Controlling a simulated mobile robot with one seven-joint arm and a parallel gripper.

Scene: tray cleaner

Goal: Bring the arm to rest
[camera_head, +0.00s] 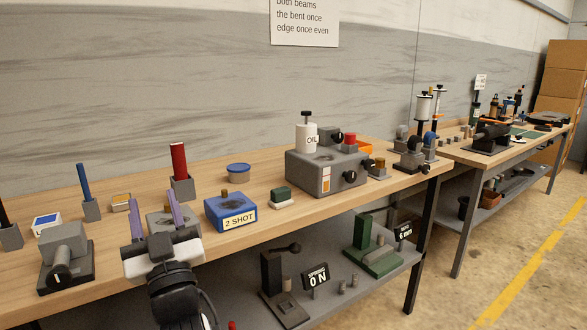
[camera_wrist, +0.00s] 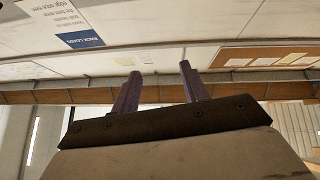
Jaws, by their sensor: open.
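My gripper (camera_head: 155,214) is in the lower left of the head view, in front of the wooden bench. Its two purple fingers point upward and stand apart with nothing between them. In the wrist view the two fingers of my gripper (camera_wrist: 159,90) are also apart and empty. Behind the fingers, a grey block (camera_head: 172,222) on the bench is partly hidden. A blue box marked "2 SHOT" (camera_head: 231,212) stands just right of the gripper.
The wooden bench (camera_head: 255,190) holds a grey machine (camera_head: 325,172) with an oil bottle (camera_head: 306,137), a dark red cylinder in a holder (camera_head: 180,163) and a grey clamp-like device (camera_head: 65,250). A lower shelf (camera_head: 340,285) carries a green fixture (camera_head: 372,258). The floor (camera_head: 490,250) at right is clear.

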